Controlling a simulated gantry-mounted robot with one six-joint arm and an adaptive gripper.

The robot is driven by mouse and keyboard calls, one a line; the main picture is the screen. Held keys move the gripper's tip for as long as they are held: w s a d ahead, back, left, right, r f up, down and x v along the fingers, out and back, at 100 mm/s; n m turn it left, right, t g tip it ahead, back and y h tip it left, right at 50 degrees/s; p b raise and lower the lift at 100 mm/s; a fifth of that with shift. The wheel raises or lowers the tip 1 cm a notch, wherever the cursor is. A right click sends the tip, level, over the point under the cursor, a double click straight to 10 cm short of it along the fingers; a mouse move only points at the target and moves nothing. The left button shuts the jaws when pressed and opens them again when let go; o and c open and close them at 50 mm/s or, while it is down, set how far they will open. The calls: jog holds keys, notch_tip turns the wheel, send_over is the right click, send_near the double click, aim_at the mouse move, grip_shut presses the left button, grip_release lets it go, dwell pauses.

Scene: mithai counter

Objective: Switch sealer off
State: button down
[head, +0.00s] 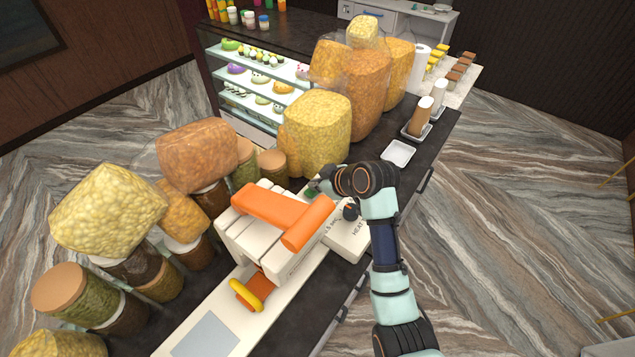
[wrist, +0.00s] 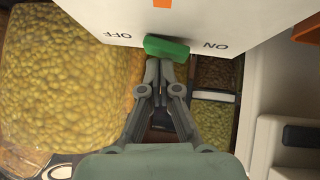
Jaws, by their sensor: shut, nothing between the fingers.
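The sealer (head: 270,235) is a white machine with orange top parts, in the middle of the head view. In the wrist view its white panel (wrist: 205,15) carries upside-down OFF and ON labels. A green switch (wrist: 166,47) sits between those labels, slightly tilted, its left end higher in the picture; it also shows as a small green spot in the head view (head: 311,192). My gripper (wrist: 160,68) is shut and empty, its fingertips right at the switch's lower edge. I cannot tell whether they touch it. In the head view my gripper (head: 320,186) is at the sealer's far end.
Bags of yellow snacks (head: 318,133) and orange snacks (head: 196,154) stand on jars behind and left of the sealer. One yellow bag (wrist: 65,75) is close on the left in the wrist view. A white tray (head: 398,153) lies on the dark counter beyond my arm.

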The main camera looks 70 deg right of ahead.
jog(key=r+p, duration=0.4)
jog(key=r, duration=0.1)
jog(key=shift+d+p, duration=0.3)
jog(key=shift+p, duration=0.05)
jog(key=s+r+b, duration=0.3)
jog(key=s+r, duration=0.3)
jog(key=s, duration=0.1)
jog(key=shift+s+a, duration=0.15)
jog(key=shift+a, duration=0.15)
jog(key=shift+s, duration=0.1)
